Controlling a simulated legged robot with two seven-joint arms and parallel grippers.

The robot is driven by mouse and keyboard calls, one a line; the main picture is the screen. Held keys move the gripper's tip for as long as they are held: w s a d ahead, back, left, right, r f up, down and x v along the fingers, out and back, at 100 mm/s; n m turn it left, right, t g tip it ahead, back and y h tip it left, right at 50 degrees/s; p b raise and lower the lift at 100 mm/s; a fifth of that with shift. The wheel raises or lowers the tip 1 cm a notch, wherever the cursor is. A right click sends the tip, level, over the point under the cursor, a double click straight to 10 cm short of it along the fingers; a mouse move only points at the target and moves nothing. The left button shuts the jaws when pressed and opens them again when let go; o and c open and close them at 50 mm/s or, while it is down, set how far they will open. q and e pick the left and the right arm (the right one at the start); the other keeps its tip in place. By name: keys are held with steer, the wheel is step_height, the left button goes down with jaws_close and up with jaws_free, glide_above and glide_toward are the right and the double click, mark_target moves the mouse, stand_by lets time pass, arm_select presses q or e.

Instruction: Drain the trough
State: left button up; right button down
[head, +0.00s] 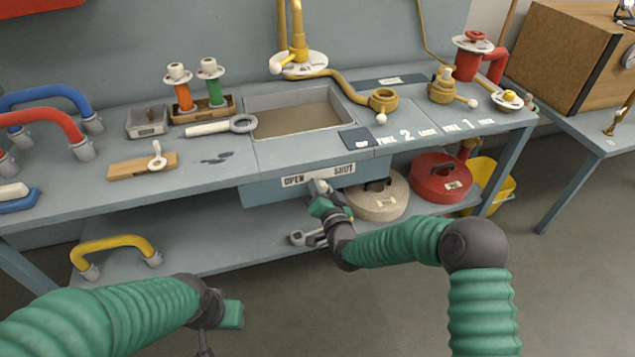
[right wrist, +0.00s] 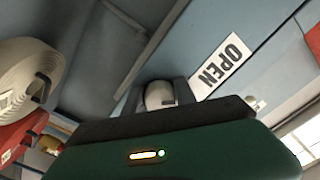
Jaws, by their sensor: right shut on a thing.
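The trough (head: 290,98) is a grey basin set in the bench, with brownish murky contents in it. On the bench front below it is a label strip (head: 318,174) reading OPEN on the left and SHUT on the right; OPEN also shows in the right wrist view (right wrist: 222,67).
A brass tap (head: 298,40) stands behind the trough. A coiled hose (head: 378,200), a red reel (head: 440,178) and a yellow bucket (head: 492,182) are right of my right gripper. A yellow curved pipe (head: 115,243) lies on the lower shelf at left.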

steer(key=shift+f+m, duration=0.1)
steer(key=shift+m, duration=1.2)
steer(key=shift+d, duration=0.1)
steer(key=c, duration=1)
jaws_free()
steer(key=shift+s, duration=0.15)
steer(key=p+v, duration=0.2)
steer(key=v, duration=1.4)
steer(key=shift+s+d, duration=0.15)
steer(key=shift+s, duration=0.15)
